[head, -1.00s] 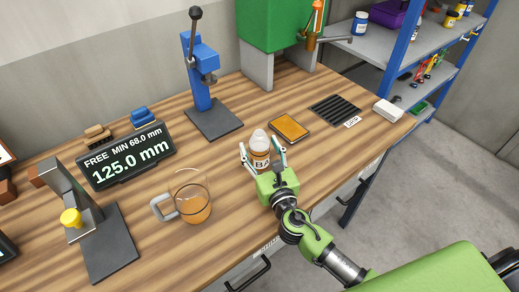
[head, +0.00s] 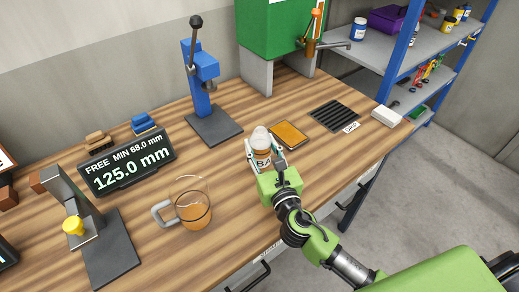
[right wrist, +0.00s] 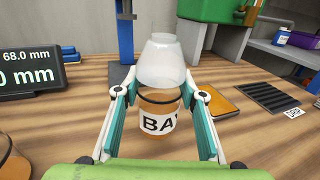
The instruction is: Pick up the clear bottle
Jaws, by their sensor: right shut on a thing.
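The clear bottle (head: 261,137) stands upright on the wooden bench, with orange contents and a white label with black letters. It also shows in the right wrist view (right wrist: 162,62), with its cloudy clear top above the fingers. My right gripper (head: 265,149) is shut on the bottle, one finger on each side. In the right wrist view, the fingers (right wrist: 159,97) flank its middle, and the label shows between them. The bottle's base seems to rest on the bench. My left gripper is not in view.
A glass mug (head: 194,207) with orange liquid stands left of the bottle. An orange pad (head: 289,134) and a black slotted mat (head: 334,115) lie to the right. A blue press (head: 203,85) stands behind. A display (head: 128,163) and a gauge stand (head: 104,245) are at left.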

